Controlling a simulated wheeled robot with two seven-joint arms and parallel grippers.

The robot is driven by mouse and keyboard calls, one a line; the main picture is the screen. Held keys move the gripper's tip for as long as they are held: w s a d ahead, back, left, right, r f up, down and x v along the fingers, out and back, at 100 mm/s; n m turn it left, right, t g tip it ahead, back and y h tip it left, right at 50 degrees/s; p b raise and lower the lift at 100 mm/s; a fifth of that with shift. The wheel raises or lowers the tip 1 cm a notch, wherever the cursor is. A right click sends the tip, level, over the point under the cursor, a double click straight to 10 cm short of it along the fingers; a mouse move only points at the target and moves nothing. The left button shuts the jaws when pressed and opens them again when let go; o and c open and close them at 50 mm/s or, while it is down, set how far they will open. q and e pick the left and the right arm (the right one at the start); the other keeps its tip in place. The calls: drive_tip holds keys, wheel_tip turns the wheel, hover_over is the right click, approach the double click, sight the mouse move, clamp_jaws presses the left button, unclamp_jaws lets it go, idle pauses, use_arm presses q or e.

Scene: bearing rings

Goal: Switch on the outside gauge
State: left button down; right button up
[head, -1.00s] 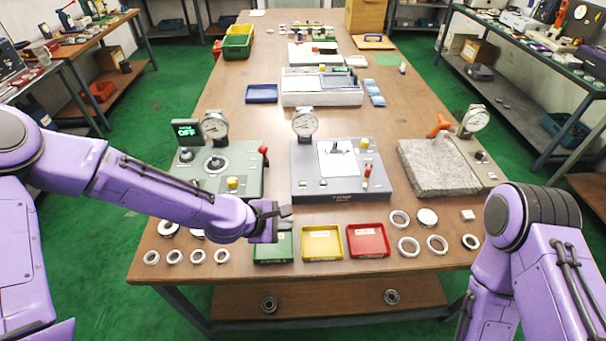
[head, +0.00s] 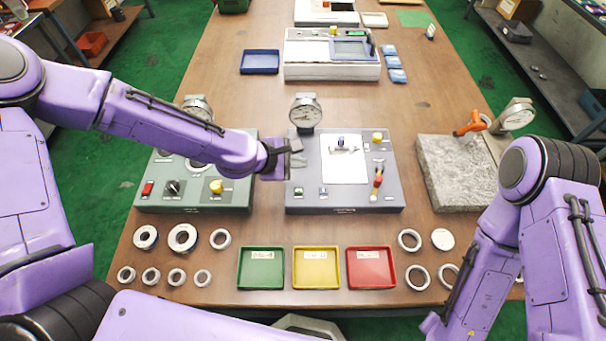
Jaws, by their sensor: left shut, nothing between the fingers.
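The green gauge station (head: 195,206) stands at the left of the bench, with a red switch (head: 148,188), a black knob (head: 173,188) and a yellow button (head: 216,187) on its front. Its dial gauge (head: 196,105) shows partly above my left arm; its display is hidden. The grey gauge station (head: 305,170) stands in the middle, with a dial (head: 305,112) behind it. I cannot tell from labels which one is the outside gauge. My left gripper (head: 293,148) is shut and empty, over the left edge of the grey station. My right gripper is out of view.
Green (head: 260,287), yellow (head: 316,287) and red (head: 371,287) trays line the front edge. Several bearing rings (head: 182,238) lie on both sides of them. A granite block (head: 452,190) with a dial gauge (head: 518,115) stands at the right. A blue tray (head: 260,62) lies farther back.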

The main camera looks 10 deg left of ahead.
sight(296, 192)
use_arm(q)
drive_tip(key=f+b, duration=0.5)
drive_tip(key=s+f+b, duration=0.1)
drive_tip(key=f+b, duration=0.2)
drive_tip(key=shift+f, duration=0.25)
drive_tip(key=shift+s, duration=0.1)
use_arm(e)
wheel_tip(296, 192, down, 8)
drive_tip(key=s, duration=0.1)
use_arm(q)
drive_tip(key=shift+r, duration=0.1)
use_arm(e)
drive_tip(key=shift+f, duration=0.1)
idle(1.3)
use_arm(q)
drive_tip(key=shift+f+b, duration=0.4)
drive_tip(key=shift+f, duration=0.05)
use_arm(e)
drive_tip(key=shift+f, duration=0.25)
